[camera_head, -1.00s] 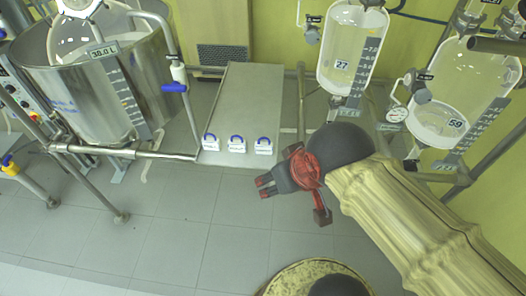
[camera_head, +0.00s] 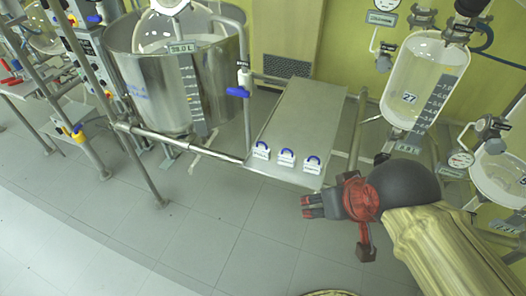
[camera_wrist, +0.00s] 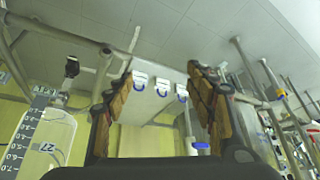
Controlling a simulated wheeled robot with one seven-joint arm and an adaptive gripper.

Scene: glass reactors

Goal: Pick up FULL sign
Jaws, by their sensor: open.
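Three small white signs with blue loop handles stand in a row near the front edge of a grey metal shelf: a left one (camera_head: 261,150), a middle one (camera_head: 286,158) and a right one (camera_head: 312,164). Their lettering is too small to read, so I cannot tell which is the FULL sign. My gripper (camera_head: 308,207) is in front of and below the shelf edge, near the right sign, and touches none of them. In the wrist view my gripper (camera_wrist: 160,82) is open and empty, with the signs showing beyond and between its fingers.
The shelf (camera_head: 300,115) is otherwise bare. A large steel vessel (camera_head: 175,85) stands to its left, with a blue-handled valve (camera_head: 240,88) between them. A glass reactor marked 27 (camera_head: 420,85) hangs at right. Rails run along the shelf; the floor in front is clear.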

